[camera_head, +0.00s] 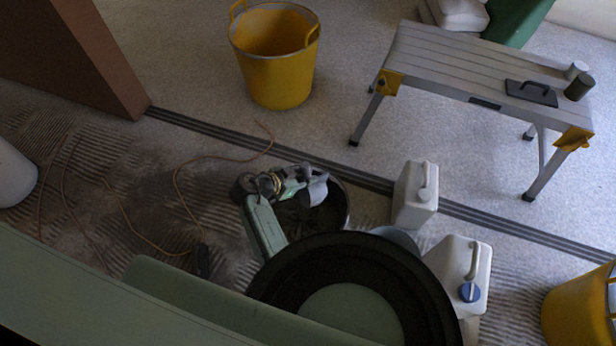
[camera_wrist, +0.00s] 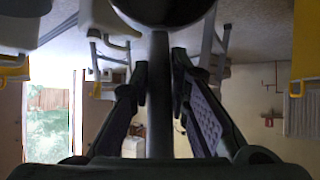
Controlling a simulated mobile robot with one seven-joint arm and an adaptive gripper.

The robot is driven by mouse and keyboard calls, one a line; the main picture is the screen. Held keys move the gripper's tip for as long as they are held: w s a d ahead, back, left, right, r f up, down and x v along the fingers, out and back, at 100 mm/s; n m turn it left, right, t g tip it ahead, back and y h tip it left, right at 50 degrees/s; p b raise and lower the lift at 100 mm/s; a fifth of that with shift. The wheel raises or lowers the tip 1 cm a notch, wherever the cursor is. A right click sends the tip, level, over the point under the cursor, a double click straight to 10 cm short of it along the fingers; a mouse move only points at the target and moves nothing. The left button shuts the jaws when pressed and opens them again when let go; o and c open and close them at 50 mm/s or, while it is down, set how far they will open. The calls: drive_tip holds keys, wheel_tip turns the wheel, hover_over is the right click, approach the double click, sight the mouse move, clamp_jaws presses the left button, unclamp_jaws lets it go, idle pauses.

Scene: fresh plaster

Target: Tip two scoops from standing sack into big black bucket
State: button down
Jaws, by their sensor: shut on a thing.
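My gripper (camera_head: 292,188) is shut on a handle (camera_wrist: 160,85), which stands between the two fingers in the wrist view. The handle leads to a dark rounded scoop (camera_wrist: 165,10) at the top of that view. In the head view the scoop (camera_head: 316,190) looks pale grey and is over the opening of a black bucket (camera_head: 345,212). My arm hides much of this bucket. I cannot see what the scoop holds, or whether it touches the bucket. I cannot make out the standing sack for certain.
Two white canisters (camera_head: 414,196) (camera_head: 468,270) stand right of the black bucket, with a grey pail (camera_head: 398,237) partly hidden near them. A yellow tub (camera_head: 277,62) and a workbench (camera_head: 465,62) with a trowel (camera_head: 531,92) stand farther back. An orange cord (camera_head: 178,185) lies left.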

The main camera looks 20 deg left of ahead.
sight(308, 169)
idle(0.4)
drive_tip(key=shift+r+g+y+p, duration=0.4)
drive_tip(key=shift+r+p, duration=0.15)
drive_tip(key=shift+p, duration=0.55)
drive_tip(key=r+g+y+p, duration=0.1)
drive_tip(key=g+y+p, duration=0.1)
drive_tip(key=p, duration=0.2)
drive_tip(key=shift+d, duration=0.1)
drive_tip(key=shift+w+r+m+g+y, duration=0.15)
drive_tip(key=shift+m+g+y, duration=0.15)
drive_tip(key=shift+g+y, duration=0.5)
drive_tip(key=shift+r+g+y, duration=0.25)
drive_tip(key=shift+g+y, duration=0.55)
drive_tip(key=g+y, duration=0.1)
drive_tip(key=r+g+y, duration=0.1)
drive_tip(key=shift+g+y, duration=0.3)
drive_tip(key=shift+r+m+g+y, duration=0.15)
drive_tip(key=shift+r+g+y, duration=0.15)
drive_tip(key=shift+g+y, duration=0.3)
drive_tip(key=shift+r+m+g+y, duration=0.15)
drive_tip(key=shift+r+g+y, duration=0.1)
drive_tip(key=shift+g+y, duration=0.3)
drive_tip(key=shift+b, duration=0.3)
